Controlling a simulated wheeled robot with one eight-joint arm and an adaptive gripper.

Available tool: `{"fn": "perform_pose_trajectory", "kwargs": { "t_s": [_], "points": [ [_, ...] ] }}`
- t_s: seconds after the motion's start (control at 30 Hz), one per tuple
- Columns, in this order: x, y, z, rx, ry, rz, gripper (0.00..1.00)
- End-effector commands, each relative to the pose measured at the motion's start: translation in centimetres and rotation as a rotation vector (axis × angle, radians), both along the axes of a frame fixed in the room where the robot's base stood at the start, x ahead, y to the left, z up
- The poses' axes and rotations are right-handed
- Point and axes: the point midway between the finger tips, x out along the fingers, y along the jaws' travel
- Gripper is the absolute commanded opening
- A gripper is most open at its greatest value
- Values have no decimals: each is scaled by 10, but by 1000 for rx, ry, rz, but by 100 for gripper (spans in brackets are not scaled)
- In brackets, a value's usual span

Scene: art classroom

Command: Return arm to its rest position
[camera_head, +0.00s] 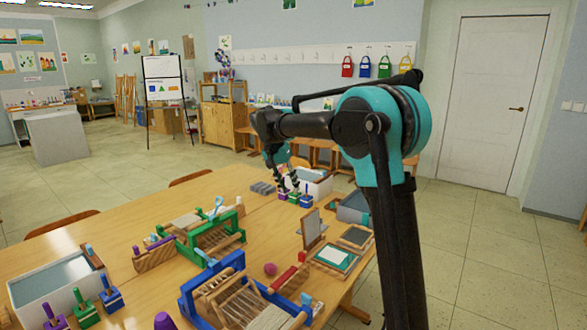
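My arm rises at the right of the head view, dark with teal joints, and reaches left over the far end of the wooden table. My gripper (289,182) hangs pointing down at the far end, close to a white bin (316,183) and small coloured blocks with handles (293,195). The fingers are small and dark here, so I cannot tell whether they are open or shut, or whether they touch anything.
The table (150,213) holds a blue loom (235,290), a green loom (211,237), a red-handled tool (289,276), a grey-filled tub (62,282) and framed screens (334,257). Chairs (62,223) stand at its left. Open floor (475,250) lies right, before a white door (493,100).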

Motion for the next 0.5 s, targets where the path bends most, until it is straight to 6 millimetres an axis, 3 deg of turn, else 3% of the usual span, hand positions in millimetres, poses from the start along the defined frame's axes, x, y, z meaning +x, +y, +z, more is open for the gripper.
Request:
{"fn": "perform_pose_trajectory", "kwargs": {
  "t_s": [0.03, 0.2, 0.37, 0.5],
  "points": [
    [-13, -23, -9, 17, 5, 17, 34],
    [-60, -85, -42, 74, 8, 105, 34],
    [-116, -135, -79, 120, -7, 187, 34],
    [-173, -170, -114, 152, -33, 255, 34]
  ]
}}
